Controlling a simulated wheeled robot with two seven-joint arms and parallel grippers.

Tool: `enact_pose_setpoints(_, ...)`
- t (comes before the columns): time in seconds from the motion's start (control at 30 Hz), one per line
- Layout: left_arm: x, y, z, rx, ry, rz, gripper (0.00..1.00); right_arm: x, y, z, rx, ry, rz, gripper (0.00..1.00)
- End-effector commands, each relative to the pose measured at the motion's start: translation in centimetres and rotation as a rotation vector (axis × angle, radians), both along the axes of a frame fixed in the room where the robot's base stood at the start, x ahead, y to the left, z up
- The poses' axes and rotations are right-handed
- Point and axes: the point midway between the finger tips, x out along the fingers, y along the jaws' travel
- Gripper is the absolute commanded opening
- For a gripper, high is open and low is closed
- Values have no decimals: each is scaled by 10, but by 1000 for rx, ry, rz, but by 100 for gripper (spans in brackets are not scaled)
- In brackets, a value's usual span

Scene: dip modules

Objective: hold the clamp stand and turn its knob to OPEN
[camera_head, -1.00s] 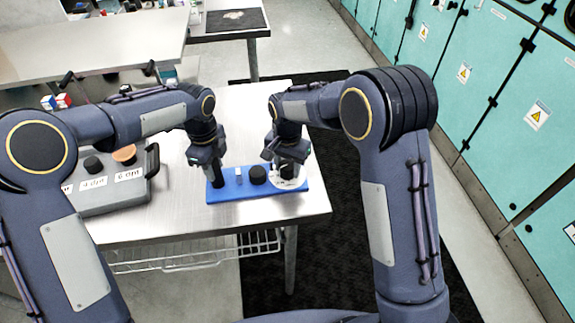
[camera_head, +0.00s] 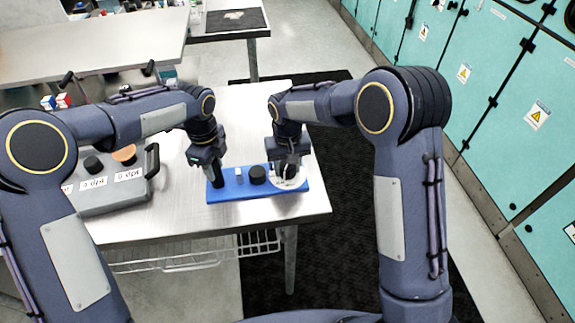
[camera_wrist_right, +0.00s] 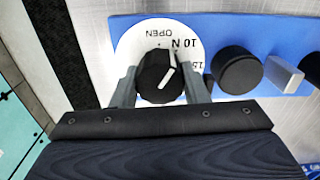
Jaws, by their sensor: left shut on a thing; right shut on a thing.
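The clamp stand is a blue base (camera_head: 233,195) on the metal table, also seen in the right wrist view (camera_wrist_right: 290,38). My left gripper (camera_head: 216,172) is shut on the black upright post (camera_head: 217,182) at its left end. At the right end is a white dial plate (camera_wrist_right: 130,47) with a black knob (camera_wrist_right: 152,80). The plate reads OPEN, 10 N and 15, upside down in the wrist view. My right gripper (camera_wrist_right: 159,88) is shut on the knob, one finger on each side. The knob's white line points up and right in that view, toward the 10 N and 15 side, not straight at OPEN.
A black round cylinder (camera_head: 258,174) and a small pale block (camera_head: 239,173) stand on the base between my grippers. A grey box (camera_head: 110,196) with black and brown knobs and labels is on the table at left. The table is clear behind the base.

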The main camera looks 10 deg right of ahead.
Motion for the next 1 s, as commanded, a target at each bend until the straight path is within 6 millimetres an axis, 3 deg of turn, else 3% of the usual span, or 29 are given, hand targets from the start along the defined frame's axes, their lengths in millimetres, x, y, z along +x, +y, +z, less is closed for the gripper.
enact_pose_setpoints(0.5,0,0,0,0,1,0,0,0,0,0,1,-1,415,18)
enact_pose_setpoints(1.0,0,0,0,1,0,0,0,0,1,1,1,-2,548,18)
